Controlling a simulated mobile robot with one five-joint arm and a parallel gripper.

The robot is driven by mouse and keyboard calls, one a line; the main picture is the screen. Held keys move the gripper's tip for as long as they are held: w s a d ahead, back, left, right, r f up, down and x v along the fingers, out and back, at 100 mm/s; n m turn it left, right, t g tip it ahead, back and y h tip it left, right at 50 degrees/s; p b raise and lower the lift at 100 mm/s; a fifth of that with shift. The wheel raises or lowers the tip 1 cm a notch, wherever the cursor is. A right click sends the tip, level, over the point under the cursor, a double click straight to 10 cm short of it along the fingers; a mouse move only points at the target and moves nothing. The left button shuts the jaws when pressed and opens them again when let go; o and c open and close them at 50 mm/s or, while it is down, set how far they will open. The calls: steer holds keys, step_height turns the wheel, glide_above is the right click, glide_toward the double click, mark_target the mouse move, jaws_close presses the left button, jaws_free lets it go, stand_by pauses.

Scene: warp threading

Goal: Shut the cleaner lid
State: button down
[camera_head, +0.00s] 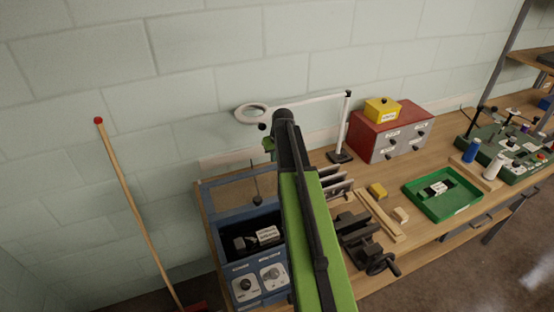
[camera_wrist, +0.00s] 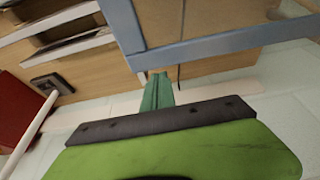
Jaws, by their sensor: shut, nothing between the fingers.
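The cleaner (camera_head: 262,283) is a blue box with two dials on its front, at the left end of the bench. Its lid (camera_head: 225,181) stands raised at the back, a blue-edged frame with a see-through pane. Inside the box lies a dark item with a white label (camera_head: 267,235). My gripper (camera_head: 268,146) is shut and empty, above and behind the lid near the wall; my green arm hides part of the box's right side. In the wrist view my green fingers (camera_wrist: 158,90) point toward the blue lid frame (camera_wrist: 225,43); whether they touch it I cannot tell.
A ring lamp (camera_head: 252,113) on a white post stands behind my arm. To the right are a red cabinet (camera_head: 392,132), a green tray (camera_head: 470,207) and a dark vise (camera_head: 362,245). A red-tipped wooden pole (camera_head: 135,200) leans at the left wall.

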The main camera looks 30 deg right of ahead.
steer(key=shift+x, duration=0.85)
steer(key=shift+s, duration=0.1)
steer(key=s, duration=0.4)
steer(key=s+a, duration=0.1)
steer(key=s, duration=0.3)
steer(key=s+a, duration=0.1)
steer(key=s, duration=0.4)
steer(key=shift+a, duration=0.25)
